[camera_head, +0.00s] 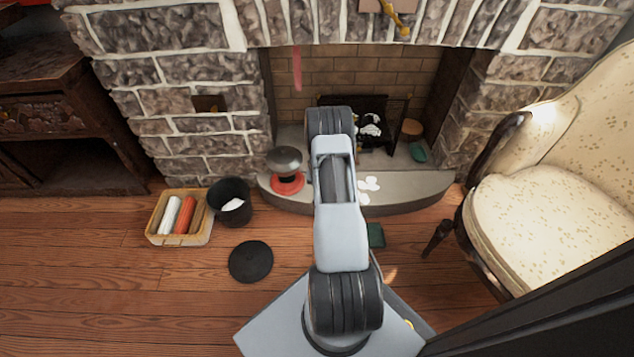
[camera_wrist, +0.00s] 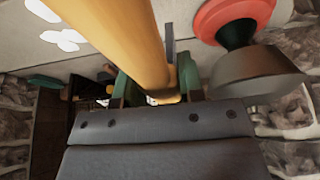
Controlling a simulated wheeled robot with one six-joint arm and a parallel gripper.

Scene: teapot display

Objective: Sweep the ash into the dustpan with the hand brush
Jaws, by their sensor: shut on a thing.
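White ash patches (camera_head: 368,184) lie on the grey stone hearth, just right of my arm; they also show at the upper left of the wrist view (camera_wrist: 62,40). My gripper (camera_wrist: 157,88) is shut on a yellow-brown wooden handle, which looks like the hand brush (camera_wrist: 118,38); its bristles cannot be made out. My arm hides the gripper and brush in the head view. A dark green flat object (camera_head: 376,236) on the floor, partly behind my arm, may be the dustpan, but I cannot tell for sure.
A grey-topped object with a red base (camera_head: 287,182) stands on the hearth, left of my arm. A black bucket (camera_head: 230,192), a basket (camera_head: 158,233) and a black disc (camera_head: 251,262) are on the left floor. A cream armchair (camera_head: 545,225) stands right. A small green object (camera_head: 418,152) lies on the hearth.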

